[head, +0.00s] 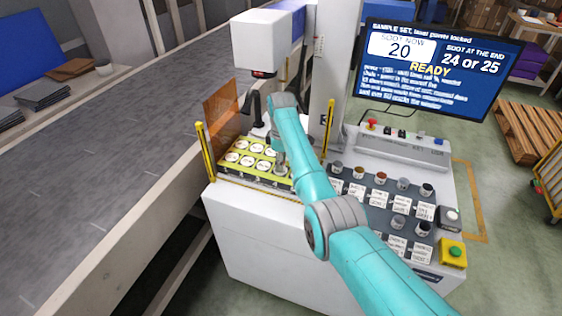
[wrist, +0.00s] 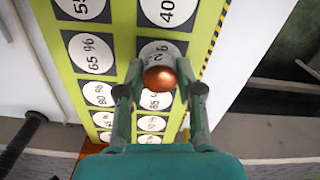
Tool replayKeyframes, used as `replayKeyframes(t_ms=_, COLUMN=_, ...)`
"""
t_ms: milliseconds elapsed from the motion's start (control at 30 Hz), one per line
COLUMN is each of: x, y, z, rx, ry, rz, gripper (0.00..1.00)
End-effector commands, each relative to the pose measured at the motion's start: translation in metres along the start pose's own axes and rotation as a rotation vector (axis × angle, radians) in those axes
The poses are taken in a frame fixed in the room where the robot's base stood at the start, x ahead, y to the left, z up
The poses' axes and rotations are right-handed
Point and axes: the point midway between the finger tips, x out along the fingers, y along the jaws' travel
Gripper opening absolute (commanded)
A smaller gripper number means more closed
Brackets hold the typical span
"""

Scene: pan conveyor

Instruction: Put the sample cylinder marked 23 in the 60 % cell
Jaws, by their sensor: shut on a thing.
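My gripper (wrist: 161,90) is shut on a small copper-topped cylinder (wrist: 160,79); no number is legible on it. In the wrist view the cylinder is over the right column of the yellow-green cell plate (wrist: 122,30), just below the 40 cell (wrist: 168,10). It partly covers a white cell disc (wrist: 158,50) whose label I cannot read. The 65 % cell (wrist: 91,52) lies to the left. In the head view my gripper (head: 280,165) is at the right end of the plate (head: 222,177); the cylinder is hard to make out there. I cannot tell whether it touches the cell.
Several other cylinders (head: 381,177) stand on the dark label board (head: 345,188) to the right. Yellow posts (head: 205,152) and an orange panel (head: 222,107) flank the plate. A white machine head (head: 260,42) hangs behind it. The screen (head: 440,62) reads READY and "now 20".

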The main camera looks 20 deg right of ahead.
Motion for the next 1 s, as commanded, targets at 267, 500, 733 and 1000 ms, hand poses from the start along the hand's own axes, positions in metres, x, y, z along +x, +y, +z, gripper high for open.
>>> replayKeyframes(t_ms=267, x=0.005, y=0.000, z=0.000, rx=0.000, ry=-0.001, rz=-0.001, gripper=0.00)
replayKeyframes(t_ms=500, x=0.005, y=0.000, z=0.000, rx=0.000, ry=0.000, rz=-0.001, gripper=0.65)
replayKeyframes(t_ms=733, x=0.005, y=0.000, z=0.000, rx=0.000, ry=0.000, rz=0.000, gripper=0.65)
replayKeyframes(t_ms=1000, x=-0.019, y=0.001, z=0.000, rx=0.000, ry=0.001, rz=0.003, gripper=0.65)
